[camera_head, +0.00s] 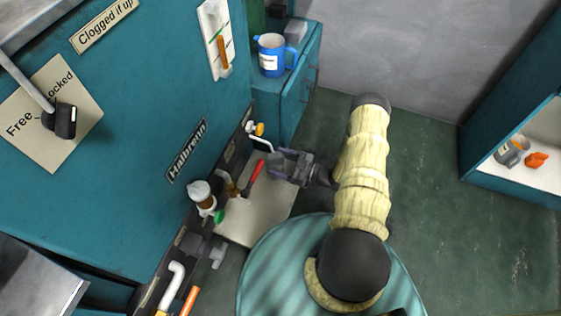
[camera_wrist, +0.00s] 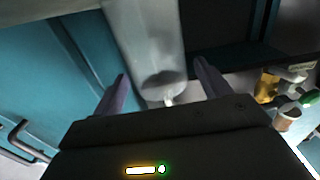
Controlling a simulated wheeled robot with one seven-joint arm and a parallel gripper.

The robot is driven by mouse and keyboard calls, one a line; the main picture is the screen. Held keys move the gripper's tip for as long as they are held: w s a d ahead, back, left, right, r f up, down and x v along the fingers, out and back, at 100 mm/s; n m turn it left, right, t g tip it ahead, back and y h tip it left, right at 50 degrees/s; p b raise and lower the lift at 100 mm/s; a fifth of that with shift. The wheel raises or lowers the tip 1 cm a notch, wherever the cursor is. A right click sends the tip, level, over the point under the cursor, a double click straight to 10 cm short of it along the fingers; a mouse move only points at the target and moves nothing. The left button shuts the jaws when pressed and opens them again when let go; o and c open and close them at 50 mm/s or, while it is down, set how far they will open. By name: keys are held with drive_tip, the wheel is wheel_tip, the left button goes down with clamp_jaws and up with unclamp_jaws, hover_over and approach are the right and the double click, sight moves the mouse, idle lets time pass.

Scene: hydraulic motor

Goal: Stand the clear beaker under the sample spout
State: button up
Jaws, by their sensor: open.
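The clear beaker (camera_wrist: 146,45) is a greyish see-through cylinder in the wrist view, between my two fingers with a gap visible to each. Its open rim faces the camera's lower side and its far end runs out of the top of that picture. A small white tip (camera_wrist: 168,102), apparently the spout's end, shows close to the rim. In the head view a white bent spout (camera_head: 262,143) with a yellow knob comes off the teal machine. My gripper (camera_head: 278,166) is open beside it, over the pale tray (camera_head: 262,212). It mostly hides the beaker there.
A blue jug (camera_head: 271,55) stands on the teal cabinet (camera_head: 296,90) behind. A shelf with a grey mug (camera_head: 512,150) is at the far right. The floor between is clear.

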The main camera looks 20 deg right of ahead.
drive_tip(key=shift+r, duration=0.1)
drive_tip(key=shift+r, duration=0.2)
drive_tip(key=p+v, duration=0.5)
drive_tip(key=v, duration=0.7)
drive_tip(key=shift+p, duration=0.4)
drive_tip(key=shift+f, duration=0.15)
